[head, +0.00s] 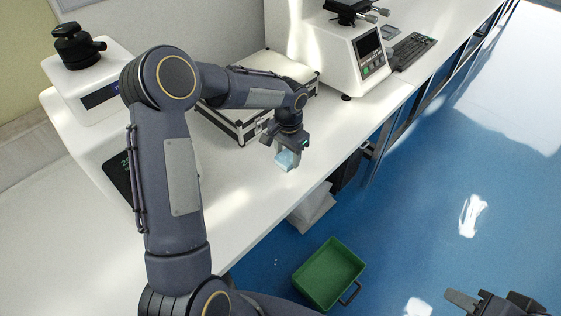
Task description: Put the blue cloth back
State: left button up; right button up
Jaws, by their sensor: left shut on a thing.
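The blue cloth (287,161) is a small, pale blue, crumpled piece. My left gripper (284,150) is shut on it, over the white bench near its front edge, just in front of the silver case. I cannot tell whether the cloth touches the bench top. My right gripper (487,302) is low at the bottom right over the blue floor, partly cut off by the picture edge. I see nothing held in it, and its opening is unclear.
The silver case (243,123) with dark edges lies on the white bench (243,219). A hardness tester (347,57) and a keyboard (411,50) stand further back; another tester (90,78) is at left, partly behind my arm. A green crate (329,273) sits on the floor.

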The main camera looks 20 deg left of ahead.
aim_at(281, 154)
pick_arm(q)
jog(key=a+f, duration=0.2)
jog(key=shift+w+f, duration=0.1)
jog(key=shift+f, duration=0.2)
notch_tip(281, 154, down, 3)
jog(key=shift+a+f, duration=0.15)
jog(key=o, duration=0.9)
